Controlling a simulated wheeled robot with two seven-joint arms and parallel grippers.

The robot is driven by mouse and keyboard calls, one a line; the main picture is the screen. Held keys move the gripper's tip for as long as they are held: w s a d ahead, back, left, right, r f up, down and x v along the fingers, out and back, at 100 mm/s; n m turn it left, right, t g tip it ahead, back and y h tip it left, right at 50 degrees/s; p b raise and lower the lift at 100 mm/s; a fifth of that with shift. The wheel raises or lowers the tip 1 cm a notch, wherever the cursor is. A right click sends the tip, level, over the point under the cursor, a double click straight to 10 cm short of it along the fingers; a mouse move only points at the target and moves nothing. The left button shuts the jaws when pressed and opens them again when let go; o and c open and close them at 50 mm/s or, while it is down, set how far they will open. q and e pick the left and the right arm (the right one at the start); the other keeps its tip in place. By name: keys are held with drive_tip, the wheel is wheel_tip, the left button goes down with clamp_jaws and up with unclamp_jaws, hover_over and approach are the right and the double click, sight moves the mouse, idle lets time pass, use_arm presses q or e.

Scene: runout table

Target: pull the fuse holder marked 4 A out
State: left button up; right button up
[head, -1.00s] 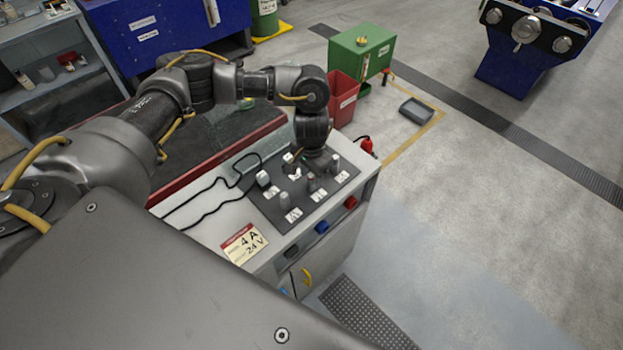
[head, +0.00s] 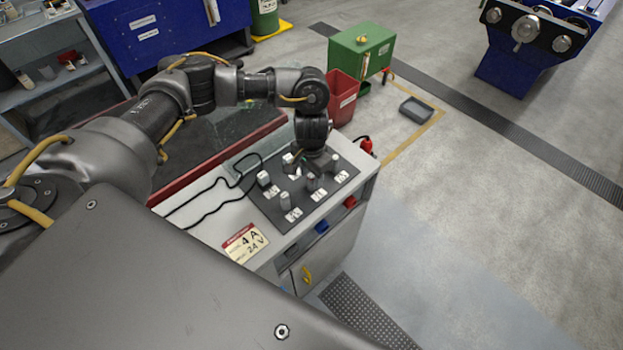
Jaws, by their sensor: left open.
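Several fuse holders with pale caps stand upright on a dark panel (head: 262,205) on top of the light grey cabinet. I see one at the left (head: 263,178), one at the front (head: 286,201), one in the middle (head: 312,183), one at the back (head: 288,159) and one at the right (head: 334,161). White labels lie beside them, too small to read, so I cannot tell which is marked 4 A. My left gripper (head: 301,168) points down among the back and middle holders, open; its wrist partly hides the fingers. My right gripper is not in view.
A black cable (head: 222,204) loops left of the panel. A red plug-like item (head: 367,147) is at the right edge.

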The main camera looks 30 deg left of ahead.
sight(311, 175)
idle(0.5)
use_arm(q)
clamp_jaws()
drive_tip(key=shift+r+p, duration=0.1)
drive_tip(key=shift+p, duration=0.25)
drive_tip(key=shift+r+p, duration=1.5)
drive_tip(key=shift+p, duration=0.15)
drive_tip(key=shift+r+p, duration=1)
drive_tip(key=shift+r, duration=0.4)
